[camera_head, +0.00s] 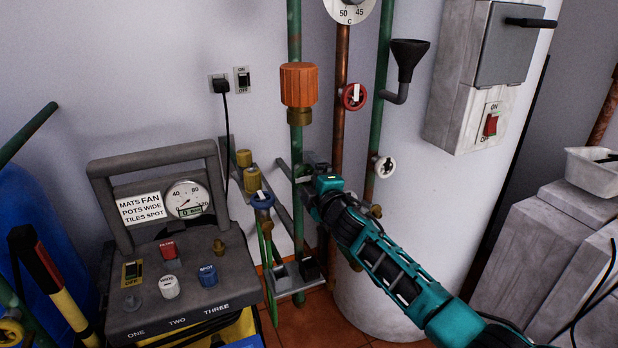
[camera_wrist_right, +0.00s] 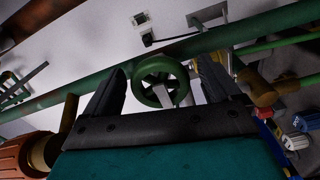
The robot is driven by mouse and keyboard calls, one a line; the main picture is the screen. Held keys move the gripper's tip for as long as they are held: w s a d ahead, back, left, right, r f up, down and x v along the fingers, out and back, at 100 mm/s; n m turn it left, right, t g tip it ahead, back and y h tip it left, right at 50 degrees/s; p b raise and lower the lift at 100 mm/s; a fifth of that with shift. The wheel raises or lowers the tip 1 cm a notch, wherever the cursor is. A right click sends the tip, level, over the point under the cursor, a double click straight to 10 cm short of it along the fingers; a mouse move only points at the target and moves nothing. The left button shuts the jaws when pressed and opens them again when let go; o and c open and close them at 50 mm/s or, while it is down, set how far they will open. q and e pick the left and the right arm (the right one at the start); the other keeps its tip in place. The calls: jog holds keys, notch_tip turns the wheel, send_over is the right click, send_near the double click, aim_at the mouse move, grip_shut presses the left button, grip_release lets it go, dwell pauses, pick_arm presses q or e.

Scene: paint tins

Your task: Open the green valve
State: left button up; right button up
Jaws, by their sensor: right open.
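The green valve (camera_wrist_right: 139,84) is a round green handwheel in the right wrist view. It sits between the two dark fingers of my right gripper (camera_wrist_right: 160,68), with a gap visible on each side. In the head view my right gripper (camera_head: 311,184) reaches in from the lower right to the green pipe (camera_head: 294,215) on the wall. The gripper and wrist hide most or all of the green valve there. The right gripper is open around the wheel and holds nothing. My left gripper is not in view.
A red valve (camera_head: 354,97), a white valve (camera_head: 385,167) and a blue valve (camera_head: 262,200) are on nearby pipes. An orange cap (camera_head: 299,85) is above the gripper. A grey control box (camera_head: 180,290) stands at left, a white tank (camera_head: 415,220) at right.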

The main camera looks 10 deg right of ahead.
jog(key=shift+s+d+p, duration=0.1)
jog(key=shift+s+p, duration=0.2)
jog(key=shift+s, duration=0.3)
pick_arm(q)
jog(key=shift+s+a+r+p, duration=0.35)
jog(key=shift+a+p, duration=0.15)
jog(key=shift+p, duration=0.4)
pick_arm(e)
jog(key=s+d, duration=0.2)
jog(key=s, duration=0.9)
jog(key=shift+s+d, duration=0.15)
jog(key=shift+s, duration=0.1)
